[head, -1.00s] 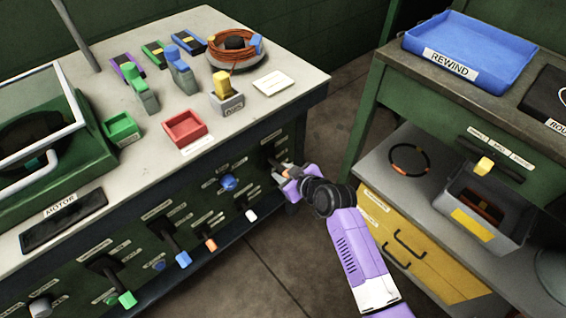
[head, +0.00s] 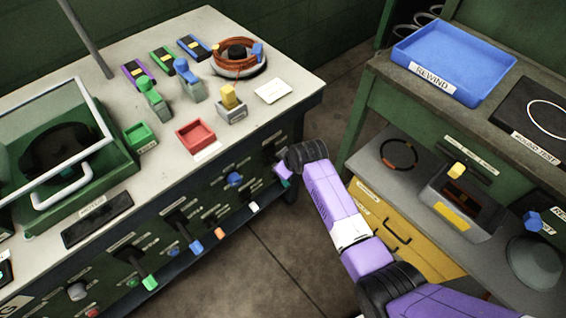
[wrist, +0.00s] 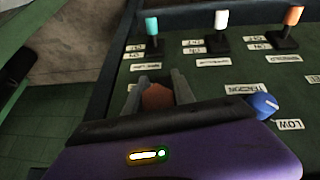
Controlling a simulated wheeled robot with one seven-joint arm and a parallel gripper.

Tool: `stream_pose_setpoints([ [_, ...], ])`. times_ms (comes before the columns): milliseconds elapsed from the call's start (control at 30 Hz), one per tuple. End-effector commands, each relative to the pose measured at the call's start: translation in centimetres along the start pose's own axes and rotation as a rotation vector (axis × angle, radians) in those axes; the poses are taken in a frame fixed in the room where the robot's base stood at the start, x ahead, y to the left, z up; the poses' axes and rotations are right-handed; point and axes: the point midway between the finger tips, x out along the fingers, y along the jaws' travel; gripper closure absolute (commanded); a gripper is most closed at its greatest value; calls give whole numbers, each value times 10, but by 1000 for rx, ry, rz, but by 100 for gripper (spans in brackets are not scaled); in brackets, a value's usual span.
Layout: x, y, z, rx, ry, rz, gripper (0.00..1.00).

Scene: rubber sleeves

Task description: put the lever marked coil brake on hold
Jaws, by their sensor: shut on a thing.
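My gripper (head: 281,171) is at the right end of the green front panel (head: 225,200) of the bench. In the wrist view its two fingers (wrist: 159,80) are closed around an orange-brown lever handle (wrist: 157,97). The gripper covers most of this lever in the head view. A label (wrist: 148,66) sits beside the held handle, but I cannot read it, so I cannot confirm the coil brake marking or the lever's position. A teal-tipped lever (wrist: 152,27), a white-tipped lever (wrist: 221,19) and an orange-tipped lever (wrist: 294,15) stand in the neighbouring row.
A blue knob (wrist: 263,106) is beside my gripper. More levers, one blue-tipped (head: 196,247) and one green-tipped (head: 150,283), project further left. A second bench with a blue rewind tray (head: 455,60) stands at the right. Open floor (head: 270,260) lies between.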

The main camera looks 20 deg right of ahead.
Motion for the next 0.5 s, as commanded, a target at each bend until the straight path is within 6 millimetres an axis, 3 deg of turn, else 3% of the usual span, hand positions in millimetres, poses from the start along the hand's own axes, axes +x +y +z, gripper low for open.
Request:
stream_pose_setpoints([
  [433, 0, 1, -1, -1, -10, 0, 100],
  [467, 0, 1, -1, -1, -10, 0, 66],
  [500, -1, 1, -1, -1, -10, 0, 58],
])
